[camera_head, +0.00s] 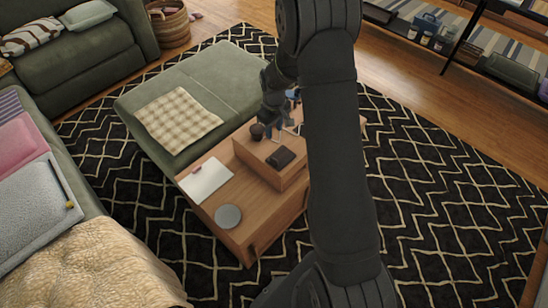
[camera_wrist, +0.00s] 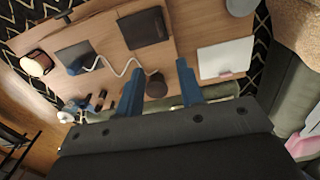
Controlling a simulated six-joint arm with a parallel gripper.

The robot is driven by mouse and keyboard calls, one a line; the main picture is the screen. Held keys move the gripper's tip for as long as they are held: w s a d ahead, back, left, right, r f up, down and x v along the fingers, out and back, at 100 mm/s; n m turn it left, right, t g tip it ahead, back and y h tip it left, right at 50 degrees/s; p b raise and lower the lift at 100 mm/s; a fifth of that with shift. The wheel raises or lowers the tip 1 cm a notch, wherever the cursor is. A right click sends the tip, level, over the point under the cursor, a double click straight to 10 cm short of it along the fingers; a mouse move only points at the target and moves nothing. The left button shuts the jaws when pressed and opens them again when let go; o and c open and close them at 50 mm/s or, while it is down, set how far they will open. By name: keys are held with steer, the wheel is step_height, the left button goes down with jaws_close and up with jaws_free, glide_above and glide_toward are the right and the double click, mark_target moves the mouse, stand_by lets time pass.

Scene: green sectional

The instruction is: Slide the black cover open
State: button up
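A flat black rectangular item (camera_head: 281,158) lies on the raised wooden block of the low table. It is probably the black cover, and it also shows at the top of the wrist view (camera_wrist: 145,28). A second dark flat item (camera_wrist: 76,56), with a blue part at its edge, lies to its left in the wrist view. My gripper (camera_wrist: 160,70) is open, its two blue fingers apart, above the table. In the head view my gripper (camera_head: 275,132) is just behind the black item, partly hidden by its own wrist. I see no contact.
A round dark object (camera_wrist: 156,85) appears between the fingers, seemingly below them. A white cable (camera_wrist: 123,69) curls beside it. On the table (camera_head: 240,218) lie a white notebook (camera_head: 206,180) and a grey disc (camera_head: 228,216). A green ottoman (camera_head: 215,85) adjoins it.

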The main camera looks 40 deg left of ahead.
mark_target(274, 159)
step_height(274, 159, down, 18)
steer(key=shift+r, duration=0.2)
stand_by(0.4)
jaws_close()
